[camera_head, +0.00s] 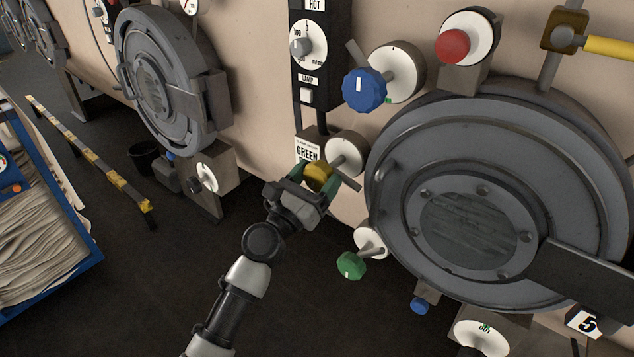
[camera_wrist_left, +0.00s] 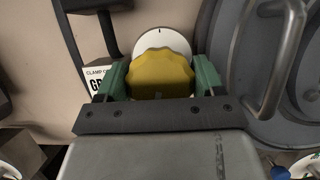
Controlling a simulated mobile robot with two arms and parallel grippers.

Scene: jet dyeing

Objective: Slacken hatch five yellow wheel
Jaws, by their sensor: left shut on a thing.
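The yellow wheel (camera_head: 319,178) sits in front of a white round dial (camera_head: 346,152), left of the large round grey hatch (camera_head: 390,215) marked with a 5 plate (camera_head: 584,322). My left gripper (camera_head: 317,180) is shut on the yellow wheel, with green fingers on both its sides. In the left wrist view the scalloped yellow wheel (camera_wrist_left: 160,75) stands between the green fingertips of my left gripper (camera_wrist_left: 160,80), with the white dial (camera_wrist_left: 165,40) behind it. The head view shows the wheel partly covered by the gripper. My right gripper is not in view.
A blue wheel (camera_head: 364,90) and a red knob (camera_head: 452,46) are above. A green wheel (camera_head: 351,265) is below my gripper. A yellow-handled lever (camera_head: 607,47) is at the upper right. A second hatch (camera_head: 160,80) and a blue cart (camera_head: 60,215) are at the left.

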